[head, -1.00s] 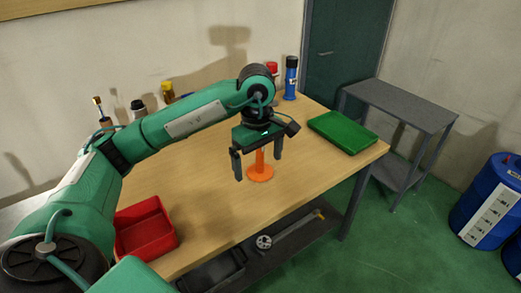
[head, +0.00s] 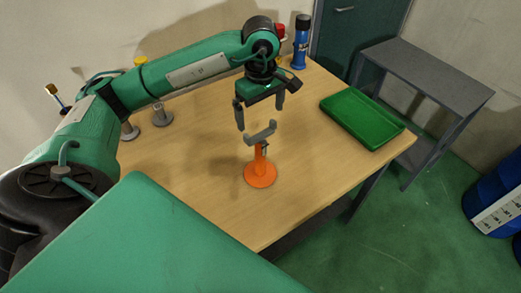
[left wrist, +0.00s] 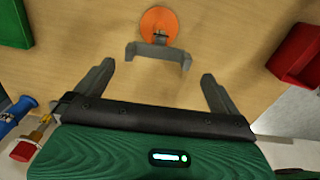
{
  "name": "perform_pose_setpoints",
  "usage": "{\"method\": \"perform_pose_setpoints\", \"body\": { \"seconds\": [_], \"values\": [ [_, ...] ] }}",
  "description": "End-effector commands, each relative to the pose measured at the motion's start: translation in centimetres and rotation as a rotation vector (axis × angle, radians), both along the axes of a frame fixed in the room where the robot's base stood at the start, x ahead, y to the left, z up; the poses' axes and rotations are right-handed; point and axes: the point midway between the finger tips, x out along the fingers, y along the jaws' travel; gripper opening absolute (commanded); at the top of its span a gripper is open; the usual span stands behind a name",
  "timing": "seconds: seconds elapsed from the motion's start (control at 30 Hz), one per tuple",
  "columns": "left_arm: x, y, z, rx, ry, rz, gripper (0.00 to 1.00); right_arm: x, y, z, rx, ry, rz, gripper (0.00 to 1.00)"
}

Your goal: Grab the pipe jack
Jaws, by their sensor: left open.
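The pipe jack (head: 261,174) stands upright on the table, with a round orange base, an orange stem and a grey U-shaped cradle (head: 261,134) on top. My left gripper (head: 260,116) is open and empty, just above and behind the cradle in the head view. In the left wrist view the jack's orange base (left wrist: 158,22) and its grey cradle (left wrist: 158,51) lie just beyond the open left fingers (left wrist: 157,70), roughly centred between them. No finger visibly grips the jack. My right gripper is not in view.
A green tray (head: 392,138) lies on the wooden table's (head: 200,200) right end. A blue bottle (head: 301,42) stands at the back, near my left wrist. A red bin (left wrist: 300,55) shows in the left wrist view. A grey shelf (head: 432,72) stands right of the table.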

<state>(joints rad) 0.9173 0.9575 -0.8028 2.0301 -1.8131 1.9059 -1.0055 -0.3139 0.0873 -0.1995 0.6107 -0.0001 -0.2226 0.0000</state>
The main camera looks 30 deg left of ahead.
Motion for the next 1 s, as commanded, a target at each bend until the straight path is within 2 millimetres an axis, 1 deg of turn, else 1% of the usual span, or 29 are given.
{"method": "perform_pose_setpoints", "body": {
  "seconds": [0.03, 0.13, 0.2, 0.33, 0.43, 0.6, 0.8, 0.9, 1.0],
  "values": [
    [-0.1, 0.0, -0.9, 0.001, 0.006, 0.001, 1.00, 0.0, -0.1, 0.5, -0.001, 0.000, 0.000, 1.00],
    [-0.1, 0.0, -2.5, 0.000, 0.004, 0.002, 1.00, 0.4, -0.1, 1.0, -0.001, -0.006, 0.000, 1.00],
    [0.0, 0.1, -3.5, 0.001, 0.003, 0.002, 1.00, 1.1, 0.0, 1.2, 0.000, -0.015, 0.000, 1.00],
    [0.0, 0.1, -4.4, 0.001, 0.001, 0.000, 1.00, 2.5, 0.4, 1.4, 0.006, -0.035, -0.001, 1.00],
    [0.0, 0.1, -4.8, 0.001, 0.002, 0.000, 1.00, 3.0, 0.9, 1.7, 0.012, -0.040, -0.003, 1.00],
    [0.1, 0.2, -6.5, 0.000, 0.004, 0.002, 1.00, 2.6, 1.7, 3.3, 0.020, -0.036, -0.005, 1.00],
    [0.2, 0.2, -9.1, 0.001, 0.002, 0.001, 1.00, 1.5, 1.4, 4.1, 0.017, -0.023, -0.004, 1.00],
    [0.1, 0.2, -9.7, 0.001, 0.001, 0.000, 1.00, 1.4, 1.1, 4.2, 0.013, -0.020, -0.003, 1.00],
    [0.2, 0.2, -9.8, 0.001, 0.000, 0.000, 1.00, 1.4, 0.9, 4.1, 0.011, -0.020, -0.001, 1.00]
  ]
}}
